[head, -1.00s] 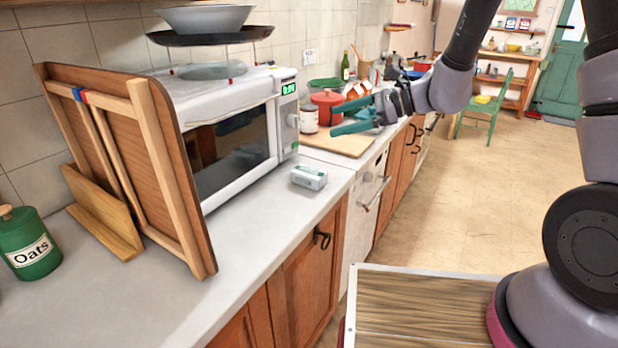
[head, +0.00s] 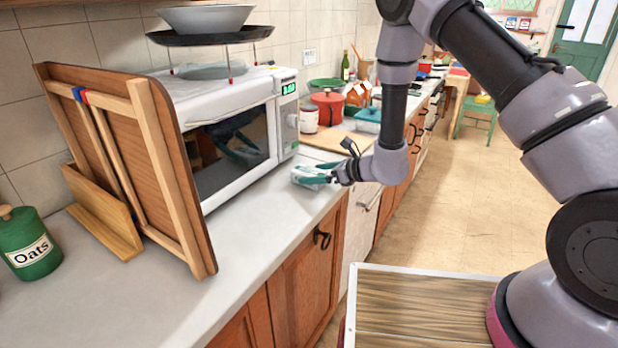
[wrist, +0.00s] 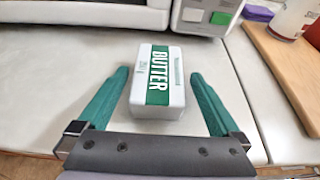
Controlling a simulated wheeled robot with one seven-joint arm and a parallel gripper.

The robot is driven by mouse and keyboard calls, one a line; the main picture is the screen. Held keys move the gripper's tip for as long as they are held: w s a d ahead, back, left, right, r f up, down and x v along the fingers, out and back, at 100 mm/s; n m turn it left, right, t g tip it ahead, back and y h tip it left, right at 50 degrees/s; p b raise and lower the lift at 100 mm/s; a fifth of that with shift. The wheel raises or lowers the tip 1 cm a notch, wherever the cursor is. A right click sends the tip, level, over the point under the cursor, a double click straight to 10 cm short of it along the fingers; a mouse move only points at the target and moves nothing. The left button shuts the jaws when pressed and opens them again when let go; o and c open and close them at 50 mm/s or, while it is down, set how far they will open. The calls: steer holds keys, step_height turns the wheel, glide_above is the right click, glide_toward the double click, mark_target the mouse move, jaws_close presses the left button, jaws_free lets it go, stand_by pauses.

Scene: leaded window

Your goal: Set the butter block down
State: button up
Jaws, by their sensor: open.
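The butter block (head: 307,177) is a white block with a green band. It rests on the pale counter (head: 250,226) in front of the microwave, near the counter's front edge. In the wrist view the butter block (wrist: 157,84) lies flat between the two green fingers, with a gap on each side. My gripper (head: 318,174) is open and low at the counter around the block; it also shows in the wrist view (wrist: 158,88). The fingers partly cover the block in the head view.
The white microwave (head: 240,142) stands behind the block. A wooden board (head: 335,140) lies to the right, with a blue-lidded dish (head: 368,120) beside a red pot (head: 327,107). A wooden stand and green oats jar (head: 30,246) are at the left. The counter left of the block is clear.

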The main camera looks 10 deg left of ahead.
mark_target(301, 172)
steer(key=x, duration=0.5)
steer(key=shift+a+r, duration=0.25)
jaws_close()
steer(key=shift+r, duration=0.1)
